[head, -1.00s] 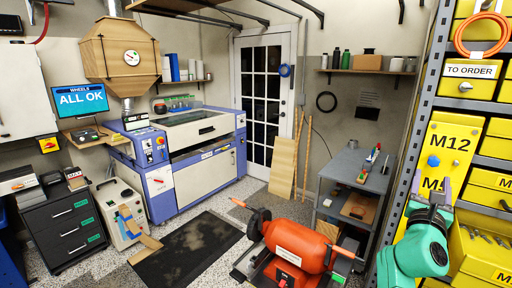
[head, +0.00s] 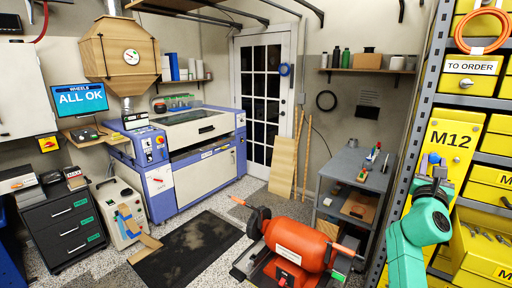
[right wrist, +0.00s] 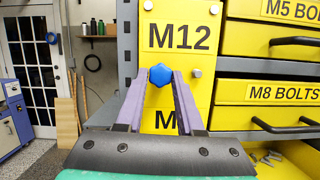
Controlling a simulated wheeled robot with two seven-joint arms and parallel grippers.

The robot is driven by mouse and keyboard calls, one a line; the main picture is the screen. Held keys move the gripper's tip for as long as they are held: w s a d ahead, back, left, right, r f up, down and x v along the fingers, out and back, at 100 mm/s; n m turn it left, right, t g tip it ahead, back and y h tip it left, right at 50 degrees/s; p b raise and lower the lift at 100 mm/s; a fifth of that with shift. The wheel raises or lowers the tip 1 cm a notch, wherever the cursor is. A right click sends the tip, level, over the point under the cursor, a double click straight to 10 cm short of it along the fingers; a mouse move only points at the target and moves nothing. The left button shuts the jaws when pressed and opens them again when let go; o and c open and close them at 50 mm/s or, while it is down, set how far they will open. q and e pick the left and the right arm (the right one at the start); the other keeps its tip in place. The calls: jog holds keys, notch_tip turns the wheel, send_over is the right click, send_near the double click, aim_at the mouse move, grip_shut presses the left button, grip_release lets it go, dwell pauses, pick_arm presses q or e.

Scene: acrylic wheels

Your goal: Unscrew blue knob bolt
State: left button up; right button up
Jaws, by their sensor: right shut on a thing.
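The blue knob bolt (head: 434,158) sits on the front of the yellow M12 panel (head: 459,132) on the right-hand rack. In the right wrist view the blue knob (right wrist: 160,74) is between the tips of the two purple fingers, below the M12 label. My right gripper (head: 433,163) is shut on the knob, its teal arm coming up from below. The right gripper also shows in the wrist view (right wrist: 160,79). The knob's shaft is hidden behind its head. My left gripper is not in view.
Silver bolt heads (right wrist: 214,9) stand out from the panel near the knob. Yellow drawers with black handles (right wrist: 297,41) are to the right. The grey rack post (head: 412,120) is left of the panel. An orange machine (head: 296,245) stands on the floor at the lower middle.

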grip_shut()
jog(key=shift+s+a+p, duration=0.2)
jog(key=shift+p, duration=0.1)
jog(key=shift+s+a+p, duration=0.5)
jog(key=shift+s+a, duration=0.05)
jog(key=shift+s, duration=0.2)
jog(key=shift+s+a+p, duration=0.4)
jog(key=shift+s+p, duration=0.1)
jog(key=shift+p, duration=0.05)
jog(key=shift+s+a+p, duration=0.45)
jog(key=shift+s+a, duration=0.35)
jog(key=shift+s, duration=0.3)
